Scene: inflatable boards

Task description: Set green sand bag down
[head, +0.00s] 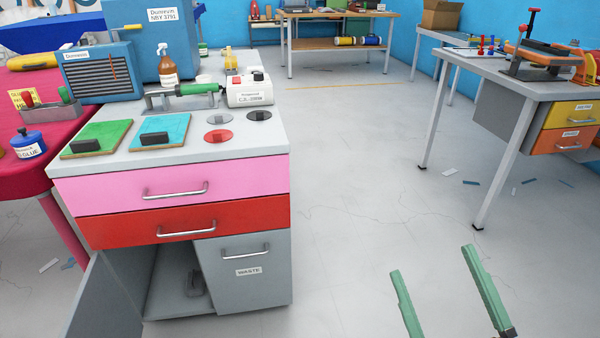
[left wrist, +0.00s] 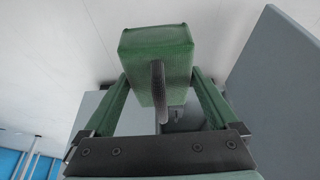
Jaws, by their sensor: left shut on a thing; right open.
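The green sand bag (left wrist: 155,60), a block with a dark strap handle, fills the upper middle of the left wrist view. My left gripper (left wrist: 158,78) is shut on it, with one green finger along each side. In the head view neither the bag nor my left gripper shows. My right gripper (head: 432,260) is open and empty at the lower right of the head view, over bare floor. What lies directly under the bag is partly hidden by the bag and the gripper.
A workbench (head: 250,132) with pink (head: 170,188) and red (head: 185,222) drawers stands left. Its lower cabinet door (head: 98,300) is open, with a dark object (head: 195,283) inside. A grey panel (left wrist: 285,70) is close right in the wrist view. The middle floor is clear.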

